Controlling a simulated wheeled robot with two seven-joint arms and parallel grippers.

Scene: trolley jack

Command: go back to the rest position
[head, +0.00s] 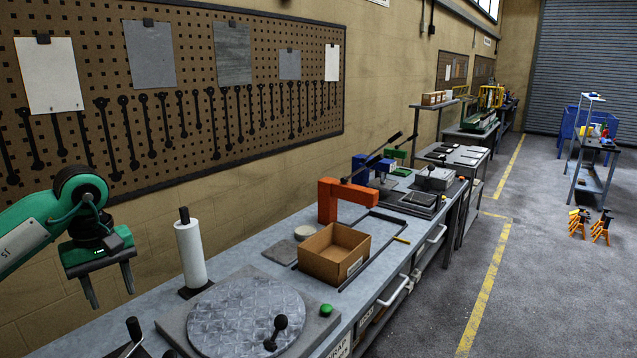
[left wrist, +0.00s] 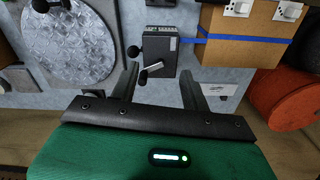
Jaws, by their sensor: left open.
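My left gripper (head: 108,286) hangs from the green arm at the left of the head view, above the near left end of the workbench (head: 248,250). Its two fingers point down and stand apart, with nothing between them. In the left wrist view the open fingers (left wrist: 160,88) reach over the bench, and a small dark grey box with a lever (left wrist: 160,52) shows beyond them. I cannot tell its distance from the fingers. My right gripper is not in view.
The bench holds a round metal plate (head: 245,318), a paper roll (head: 190,252), an open cardboard box (head: 335,254) and an orange press (head: 341,200). A pegboard (head: 200,95) covers the wall behind. The floor aisle (head: 530,290) at right is clear near the bench; orange stands (head: 578,222) sit farther off.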

